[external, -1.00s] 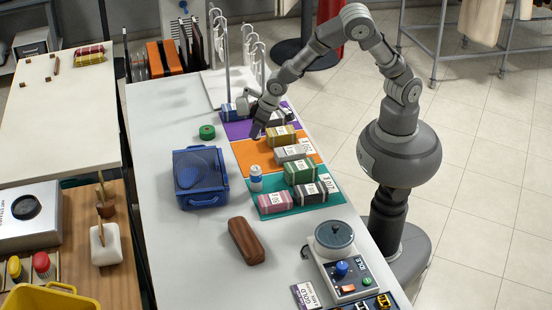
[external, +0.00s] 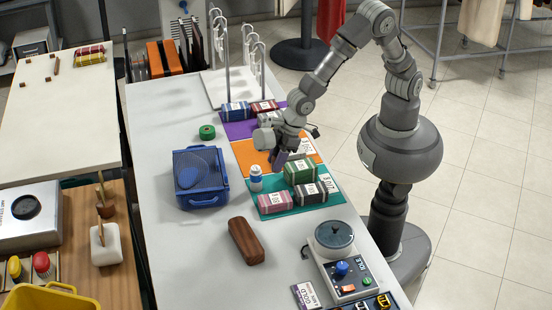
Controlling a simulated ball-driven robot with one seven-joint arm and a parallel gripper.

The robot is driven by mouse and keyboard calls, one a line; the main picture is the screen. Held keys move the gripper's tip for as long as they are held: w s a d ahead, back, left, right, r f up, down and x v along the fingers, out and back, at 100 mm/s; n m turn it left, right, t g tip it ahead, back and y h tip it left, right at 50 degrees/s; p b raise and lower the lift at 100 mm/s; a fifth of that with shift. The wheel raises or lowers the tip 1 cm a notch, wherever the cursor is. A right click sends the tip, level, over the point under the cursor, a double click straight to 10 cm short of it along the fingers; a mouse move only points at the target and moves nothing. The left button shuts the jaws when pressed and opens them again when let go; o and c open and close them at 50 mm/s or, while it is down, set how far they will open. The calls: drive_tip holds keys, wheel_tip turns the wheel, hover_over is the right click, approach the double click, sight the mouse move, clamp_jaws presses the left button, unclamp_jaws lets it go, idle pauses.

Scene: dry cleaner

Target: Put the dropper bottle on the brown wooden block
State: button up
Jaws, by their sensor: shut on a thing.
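The dropper bottle (external: 256,179), white with blue bands, stands upright at the left edge of the teal mat (external: 330,196). The brown wooden block (external: 246,241), a long rounded bar, lies on the white counter closer to the camera, with nothing on its top. My gripper (external: 277,164) points down just right of and behind the bottle, over the border of the orange and teal mats. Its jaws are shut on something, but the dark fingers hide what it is. The bottle shows whole, with a small gap to the fingers in this view.
Striped bundles with tags, such as a green one (external: 301,170) and a pink one (external: 275,202), crowd the mats beside my gripper. A scale (external: 343,265) is right of the block. Counter around the block is clear.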

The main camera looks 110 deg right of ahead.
drive_tip(key=a+n, duration=0.1)
drive_tip(key=a, duration=0.3)
drive_tip(key=b, duration=0.3)
approach(235, 224)
drive_tip(key=shift+w+a+f+y, duration=0.15)
drive_tip(key=shift+w+f, duration=0.1)
drive_tip(key=shift+w, duration=0.2)
drive_tip(key=shift+w+d+f+y, duration=0.1)
drive_tip(key=shift+w+f+y, duration=0.05)
drive_tip(key=shift+w+f, duration=0.2)
wheel_tip(235, 224, down, 3)
drive_tip(key=shift+w+f+b, duration=0.1)
drive_tip(key=shift+f+b, duration=0.15)
drive_tip(key=shift+b, duration=0.85)
clamp_jaws()
drive_tip(key=o, duration=1)
unclamp_jaws()
drive_tip(key=shift+o, duration=0.2)
drive_tip(key=shift+r, duration=0.1)
